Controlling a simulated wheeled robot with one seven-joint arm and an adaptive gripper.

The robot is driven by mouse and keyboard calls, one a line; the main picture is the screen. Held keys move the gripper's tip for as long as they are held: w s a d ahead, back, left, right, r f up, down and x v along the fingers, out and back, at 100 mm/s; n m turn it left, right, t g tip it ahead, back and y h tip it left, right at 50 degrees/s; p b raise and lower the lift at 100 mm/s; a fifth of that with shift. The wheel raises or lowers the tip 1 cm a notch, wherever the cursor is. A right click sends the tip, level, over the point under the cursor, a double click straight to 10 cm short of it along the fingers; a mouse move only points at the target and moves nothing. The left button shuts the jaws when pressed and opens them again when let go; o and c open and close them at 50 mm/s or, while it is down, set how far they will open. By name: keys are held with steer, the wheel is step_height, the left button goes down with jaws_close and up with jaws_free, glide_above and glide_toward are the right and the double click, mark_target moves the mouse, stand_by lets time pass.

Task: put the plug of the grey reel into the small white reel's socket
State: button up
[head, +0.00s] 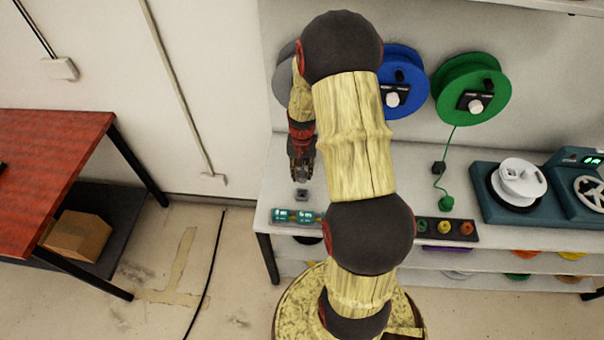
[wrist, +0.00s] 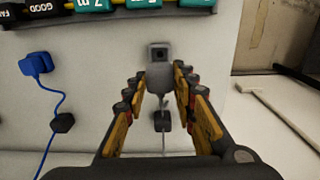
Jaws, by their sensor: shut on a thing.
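The grey reel (head: 284,78) hangs on the wall panel, mostly hidden behind my arm. Its grey plug (wrist: 159,76) is between my fingertips in the wrist view, on a thin grey cable with a dark block (wrist: 162,121). In the head view the plug (head: 302,194) shows just below my gripper (head: 302,176). My gripper (wrist: 160,78) is shut on the plug; I cannot tell whether the plug touches the bench. The small white reel (head: 519,178) sits on a teal machine at the right. I cannot make out its socket clearly.
Blue (head: 400,78) and green (head: 472,88) reels hang beside the grey one. A blue plug (wrist: 38,63) and a green plug (head: 447,203) rest on the bench (head: 282,190). A row of teal labelled blocks (head: 296,216) and a dark strip with coloured knobs (head: 460,230) line the front edge.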

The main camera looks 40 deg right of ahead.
step_height(320, 180, up, 13)
steer(key=p, duration=0.8)
steer(key=shift+r, duration=0.2)
stand_by(0.4)
steer(key=shift+s, duration=0.1)
steer(key=s+d, duration=1.5)
steer(key=shift+s+d, duration=0.15)
steer(key=shift+d, duration=0.2)
stand_by(0.6)
steer(key=s+d, duration=1.5)
steer(key=shift+s+d, duration=0.2)
steer(key=shift+d, duration=0.15)
stand_by(0.6)
